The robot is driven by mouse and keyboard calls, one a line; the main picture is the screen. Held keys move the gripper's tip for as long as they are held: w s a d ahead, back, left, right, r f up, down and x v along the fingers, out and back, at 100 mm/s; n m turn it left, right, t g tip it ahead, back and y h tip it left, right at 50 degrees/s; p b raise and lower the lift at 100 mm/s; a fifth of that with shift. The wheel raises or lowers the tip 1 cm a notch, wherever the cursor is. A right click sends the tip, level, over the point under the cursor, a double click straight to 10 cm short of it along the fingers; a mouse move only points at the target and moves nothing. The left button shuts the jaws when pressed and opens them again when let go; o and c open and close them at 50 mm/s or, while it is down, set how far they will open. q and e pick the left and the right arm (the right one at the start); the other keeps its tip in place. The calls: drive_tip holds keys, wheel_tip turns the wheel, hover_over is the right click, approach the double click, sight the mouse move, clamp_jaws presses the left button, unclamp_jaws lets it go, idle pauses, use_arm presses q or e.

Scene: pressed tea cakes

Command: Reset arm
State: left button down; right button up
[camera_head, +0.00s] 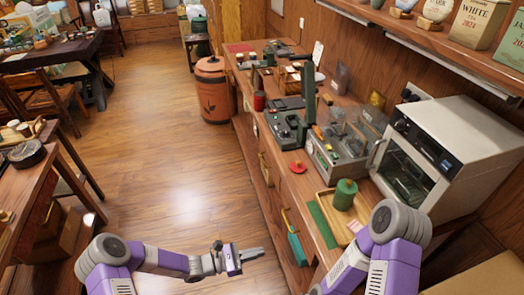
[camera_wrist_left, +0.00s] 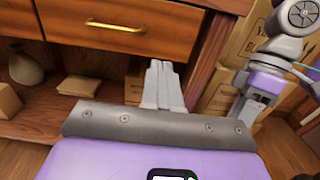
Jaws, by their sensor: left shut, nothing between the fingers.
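My left arm (camera_head: 160,259) comes in from the lower left in the head view and reaches out over the floor. Its gripper (camera_head: 254,254) is shut and empty, pointing right, apart from the counter. In the left wrist view the fingers (camera_wrist_left: 158,78) are together, in front of a wooden drawer. My right arm (camera_head: 385,255) is folded at the lower right of the head view, over the counter's near end. Part of it also shows at the right of the left wrist view (camera_wrist_left: 268,82). I cannot make out its gripper in either view.
A wooden counter (camera_head: 262,133) holds a tray (camera_head: 322,196) with a green canister (camera_head: 344,194), devices and a white oven (camera_head: 462,150). An orange barrel (camera_head: 212,92) stands beyond. A drawer (camera_wrist_left: 120,28) and boxes (camera_wrist_left: 228,95) are near the left gripper. The middle floor is clear.

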use_arm(q)
drive_tip(key=s+f+m+g+y, duration=0.6)
drive_tip(key=s+f+m+g, duration=0.15)
drive_tip(key=s, duration=0.65)
drive_tip(key=s+a+f+m+t+y, duration=0.3)
drive_tip(key=a+m+y, duration=0.4)
drive_tip(key=m, duration=0.3)
drive_tip(key=shift+a+f+m, duration=0.2)
drive_tip(key=shift+a+m, duration=0.15)
drive_tip(key=shift+a, duration=0.2)
